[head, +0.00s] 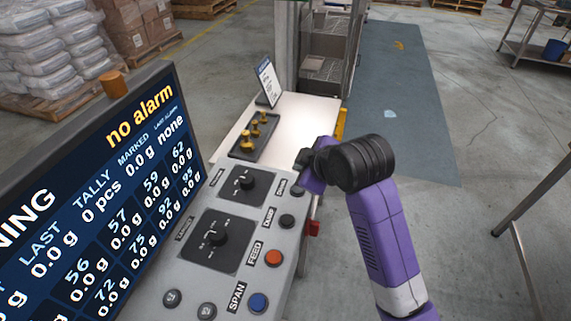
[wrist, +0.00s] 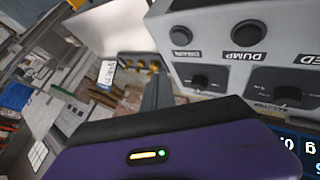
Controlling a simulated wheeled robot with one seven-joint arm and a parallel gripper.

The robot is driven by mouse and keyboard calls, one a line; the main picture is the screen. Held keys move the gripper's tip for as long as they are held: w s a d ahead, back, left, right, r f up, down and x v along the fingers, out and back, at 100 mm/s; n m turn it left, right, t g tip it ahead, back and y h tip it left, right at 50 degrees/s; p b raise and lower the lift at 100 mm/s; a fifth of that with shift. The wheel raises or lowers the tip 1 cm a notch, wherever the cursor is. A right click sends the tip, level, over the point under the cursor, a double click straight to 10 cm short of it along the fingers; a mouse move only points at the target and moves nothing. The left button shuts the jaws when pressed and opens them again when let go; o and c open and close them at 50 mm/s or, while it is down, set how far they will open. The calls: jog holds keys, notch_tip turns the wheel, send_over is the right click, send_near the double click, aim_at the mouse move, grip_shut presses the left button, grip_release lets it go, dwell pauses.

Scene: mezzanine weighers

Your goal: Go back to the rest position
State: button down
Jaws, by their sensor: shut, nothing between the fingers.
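My gripper (head: 302,160) is at the end of my purple arm, above the right edge of the control panel (head: 190,265) and close to its upper black buttons. It is small and partly hidden by my wrist in the head view. In the wrist view my gripper (wrist: 157,90) shows as shut dark fingers beyond the purple housing, with nothing held. The panel has two black dials, black buttons, an orange FEED button (head: 273,258) and a blue SPAN button (head: 258,302). In the wrist view the DUMP button (wrist: 248,33) is upper right. I see no contact between gripper and panel.
A large screen (head: 100,210) reading "no alarm" stands left of the panel. Behind the panel, a white table (head: 300,122) holds a dark tray (head: 239,151) of brass weights and a small sign (head: 268,82). Pallets stand at the back left. Floor at right is largely open, with a metal frame (head: 530,190).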

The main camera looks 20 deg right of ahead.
jog(key=w+r+m+t, duration=0.3)
jog(key=r+t, duration=0.1)
jog(key=r, duration=0.3)
jog(key=s+f+m+b, duration=0.1)
jog(key=s+f, duration=0.3)
jog(key=s, duration=1.1)
jog(key=s+f+m+t+b, duration=0.1)
jog(key=s+f+m, duration=0.2)
jog(key=s, duration=1.2)
jog(key=s+f+m+h+b, duration=0.1)
jog(key=s+f, duration=0.5)
jog(key=s, duration=0.9)
jog(key=shift+s+f+m+t+b, duration=0.3)
jog(key=shift+m+b, duration=0.15)
jog(key=shift+m, duration=0.65)
